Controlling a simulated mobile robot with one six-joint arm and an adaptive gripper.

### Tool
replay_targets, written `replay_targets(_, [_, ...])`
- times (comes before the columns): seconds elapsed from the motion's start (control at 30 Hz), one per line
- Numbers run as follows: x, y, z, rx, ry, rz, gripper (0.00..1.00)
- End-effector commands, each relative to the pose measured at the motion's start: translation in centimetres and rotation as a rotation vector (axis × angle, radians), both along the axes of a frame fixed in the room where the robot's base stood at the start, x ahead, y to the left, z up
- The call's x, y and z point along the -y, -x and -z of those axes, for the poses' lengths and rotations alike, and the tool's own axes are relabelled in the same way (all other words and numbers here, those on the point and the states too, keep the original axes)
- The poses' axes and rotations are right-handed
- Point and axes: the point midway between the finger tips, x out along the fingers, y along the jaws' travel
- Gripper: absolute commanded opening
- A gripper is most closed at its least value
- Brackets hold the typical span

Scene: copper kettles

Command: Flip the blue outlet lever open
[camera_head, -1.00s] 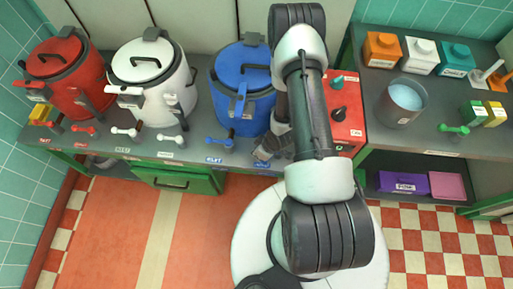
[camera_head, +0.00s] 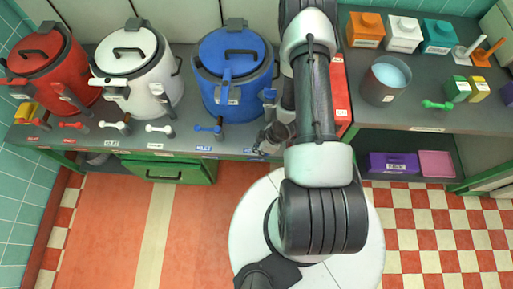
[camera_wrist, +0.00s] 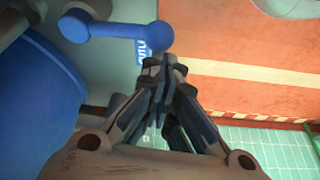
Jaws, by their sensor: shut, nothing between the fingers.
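The blue outlet lever (camera_wrist: 118,28) shows in the wrist view as a round hub, a straight bar and a ball end pointing towards the floor side. A partly hidden blue label (camera_wrist: 142,52) lies beside it. My gripper (camera_wrist: 165,62) is shut and empty, its tips just below the bar in that picture, with a small gap. In the head view my gripper (camera_head: 271,138) is low at the counter's front edge, beside the blue kettle (camera_head: 232,100). My arm seems to hide the outlet lever there. Another blue lever (camera_head: 208,127) stands to the gripper's left.
A white kettle (camera_head: 165,95) and a red kettle (camera_head: 75,80) stand further left with their own levers along the counter edge. A red box (camera_head: 341,100) is behind my arm at right. A grey pot (camera_head: 380,90) stands on the right-hand counter. Open floor lies in front.

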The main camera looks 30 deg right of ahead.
Motion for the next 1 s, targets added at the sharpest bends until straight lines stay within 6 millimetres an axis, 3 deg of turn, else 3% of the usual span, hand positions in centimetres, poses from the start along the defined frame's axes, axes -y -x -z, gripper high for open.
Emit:
replay_targets(0.67, [0.2, 0.3, -0.2, -0.001, 0.001, 0.003, 0.00])
replay_targets(1.0, [1.5, 1.4, -5.0, 0.002, 0.002, 0.004, 0.00])
